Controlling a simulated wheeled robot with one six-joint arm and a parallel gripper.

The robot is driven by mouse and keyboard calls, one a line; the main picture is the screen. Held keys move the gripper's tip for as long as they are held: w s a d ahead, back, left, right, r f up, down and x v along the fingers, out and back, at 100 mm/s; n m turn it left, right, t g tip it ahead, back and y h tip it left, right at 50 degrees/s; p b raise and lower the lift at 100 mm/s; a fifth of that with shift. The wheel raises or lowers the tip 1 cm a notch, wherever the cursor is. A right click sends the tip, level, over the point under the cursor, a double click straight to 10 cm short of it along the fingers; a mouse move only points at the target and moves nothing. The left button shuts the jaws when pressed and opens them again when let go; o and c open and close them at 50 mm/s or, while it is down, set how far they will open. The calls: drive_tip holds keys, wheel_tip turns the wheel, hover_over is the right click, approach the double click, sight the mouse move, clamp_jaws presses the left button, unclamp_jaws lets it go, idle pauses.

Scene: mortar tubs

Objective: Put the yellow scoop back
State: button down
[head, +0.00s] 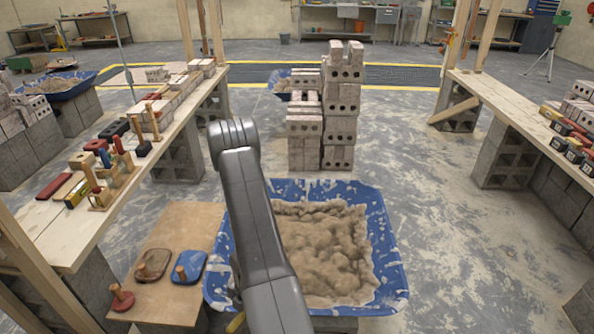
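A small yellow piece (236,323) shows at the bottom edge, beside my arm and by the near left corner of the blue mortar tub (391,262). Most of it is hidden, so I cannot tell if it is the yellow scoop. The tub holds lumpy tan mortar (325,245). My dark grey arm crosses over the tub's left part and hides some of it. My gripper is not in view. A yellow item (77,193) lies on the left plank bench (60,232), among tools in wooden holders; it looks like a block or level, not clearly a scoop.
A low board (190,222) left of the tub bears a brown float (152,265), a blue float (188,267) and a red-handled tool (121,297). A brick stack (341,105) stands behind the tub. Another plank bench (500,105) is at right. The floor between is clear.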

drive_tip(key=shift+r+p, duration=2.2)
drive_tip(key=shift+r, duration=0.9)
drive_tip(key=shift+f, duration=0.1)
